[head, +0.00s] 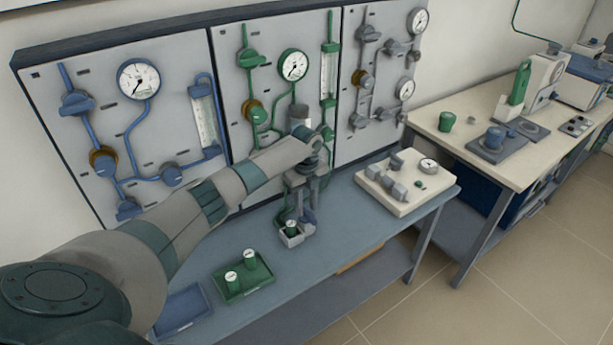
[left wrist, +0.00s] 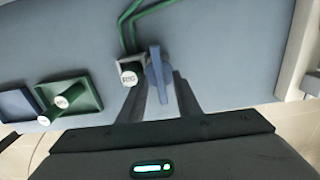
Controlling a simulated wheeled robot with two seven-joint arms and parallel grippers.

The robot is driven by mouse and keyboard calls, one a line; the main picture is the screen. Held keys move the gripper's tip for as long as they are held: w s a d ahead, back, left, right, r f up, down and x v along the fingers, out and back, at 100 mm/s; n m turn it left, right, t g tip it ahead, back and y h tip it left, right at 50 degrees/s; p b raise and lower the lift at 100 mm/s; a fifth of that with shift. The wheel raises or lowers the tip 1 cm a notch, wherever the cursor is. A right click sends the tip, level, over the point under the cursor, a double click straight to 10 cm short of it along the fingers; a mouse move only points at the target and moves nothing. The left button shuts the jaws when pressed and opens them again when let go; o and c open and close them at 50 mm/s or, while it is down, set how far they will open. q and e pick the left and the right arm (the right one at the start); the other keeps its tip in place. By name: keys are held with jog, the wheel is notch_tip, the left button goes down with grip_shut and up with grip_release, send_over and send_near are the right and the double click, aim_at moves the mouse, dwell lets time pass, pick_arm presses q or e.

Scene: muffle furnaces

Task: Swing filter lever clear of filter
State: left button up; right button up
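A green filter (head: 291,228) with a white round top sits in a light square holder (head: 291,240) on the blue-grey bench. The filter also shows in the left wrist view (left wrist: 130,75). A blue lever (left wrist: 158,75) stands right beside the filter there; its blue end shows in the head view (head: 309,215). My left gripper (head: 303,205) points down at this fixture. In the left wrist view its two fingers (left wrist: 162,88) stand either side of the lever; whether they touch it I cannot tell. My right gripper is not in view.
A green tray (head: 262,283) holds two green canisters; a blue tray (head: 184,312) lies nearer. A cream block with grey fittings (head: 395,200) stands on the bench's right. Valve panels with gauges (head: 272,60) rise behind. Bench between trays and fixture is clear.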

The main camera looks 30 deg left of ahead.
aim_at(306, 211)
pick_arm(q)
notch_tip(306, 211, up, 16)
jog(key=b, duration=0.3)
jog(key=shift+r+b, duration=0.15)
jog(key=shift+b, duration=0.2)
dwell(0.5)
